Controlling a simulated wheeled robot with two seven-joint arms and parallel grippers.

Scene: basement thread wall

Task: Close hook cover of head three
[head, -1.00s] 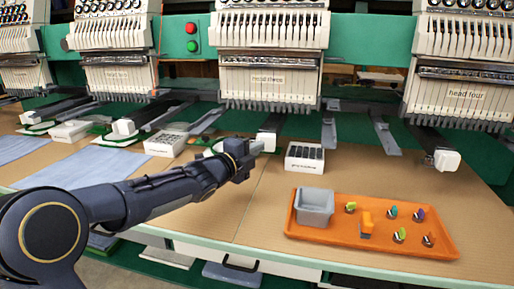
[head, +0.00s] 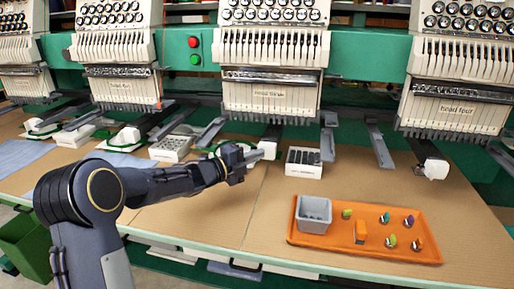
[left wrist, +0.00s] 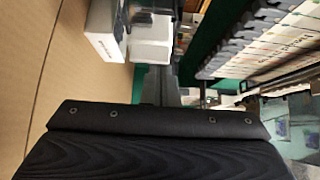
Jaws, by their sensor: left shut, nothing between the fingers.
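Head three (head: 268,93) is the middle machine head, with a row of needles at its lower edge. Its white hook cover (head: 269,147) sits below on the arm end and is partly hidden behind my left gripper. My left gripper (head: 259,154) is shut and empty, with its tips close at the cover's front; I cannot tell whether they touch. In the left wrist view the shut fingers (left wrist: 159,86) point at a white block (left wrist: 150,42), which looks like the cover. I cannot tell how far the cover is open. My right gripper is not in view.
A white box with dark compartments (head: 304,162) stands just right of the gripper. An orange tray (head: 335,247) with a grey bin (head: 314,213) and several small coloured items lies at front right. Head four (head: 457,108) has its own white cover (head: 436,170). The tabletop before the gripper is clear.

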